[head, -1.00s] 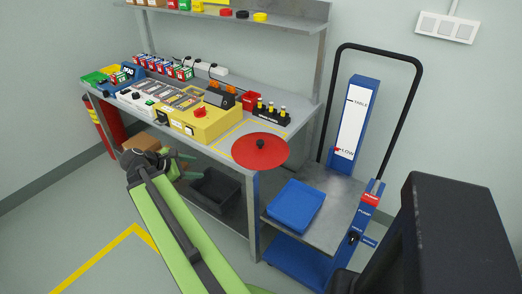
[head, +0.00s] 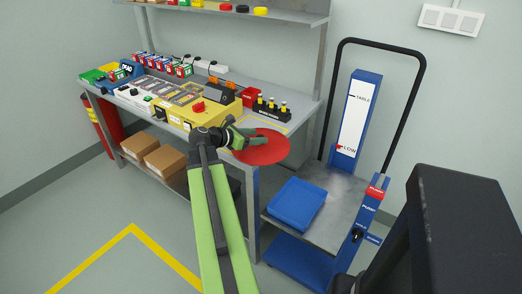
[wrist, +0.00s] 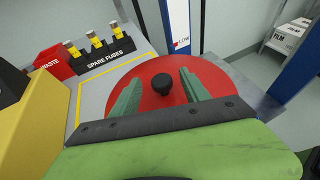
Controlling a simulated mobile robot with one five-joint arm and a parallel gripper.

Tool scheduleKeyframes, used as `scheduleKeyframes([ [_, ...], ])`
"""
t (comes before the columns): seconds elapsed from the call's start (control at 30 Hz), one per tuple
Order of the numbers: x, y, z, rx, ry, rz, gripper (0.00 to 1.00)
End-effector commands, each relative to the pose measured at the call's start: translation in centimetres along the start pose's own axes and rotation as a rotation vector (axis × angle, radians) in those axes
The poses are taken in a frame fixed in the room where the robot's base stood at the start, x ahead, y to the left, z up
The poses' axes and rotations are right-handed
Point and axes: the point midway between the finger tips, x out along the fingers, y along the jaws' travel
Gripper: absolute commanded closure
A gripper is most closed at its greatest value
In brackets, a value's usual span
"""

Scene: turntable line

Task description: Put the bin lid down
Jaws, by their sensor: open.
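The bin lid is taken to be a round red disc (head: 268,150) with a black knob; it lies at the near right corner of the workbench, partly past its front edge. In the wrist view the red lid (wrist: 215,75) fills the middle, and its black knob (wrist: 162,84) stands up between my two green fingers. My gripper (head: 243,138) is open over the left part of the lid in the head view. The fingers (wrist: 162,90) lie either side of the knob, apart from it. Whether they are down at knob height is unclear.
A yellow-outlined area (wrist: 84,98) lies partly under the lid. A spare-fuses holder (head: 270,109) and a yellow control box (head: 200,115) stand close by on the bench. A blue tray (head: 297,203) sits on the lift cart to the right. Cardboard boxes (head: 166,159) lie below the bench.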

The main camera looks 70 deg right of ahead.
Motion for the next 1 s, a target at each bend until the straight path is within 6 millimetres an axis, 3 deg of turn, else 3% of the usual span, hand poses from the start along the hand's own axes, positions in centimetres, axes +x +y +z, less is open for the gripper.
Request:
scheduleKeyframes([
  [0.23,0.9,0.0,-0.1,0.001,0.0,-0.001,0.46],
  [0.53,5.5,-0.2,-0.5,0.001,0.0,-0.002,0.46],
  [0.73,5.6,-0.2,-0.3,0.001,0.0,-0.001,0.46],
  [1.0,5.6,-0.3,-0.3,0.001,0.0,-0.001,0.8],
])
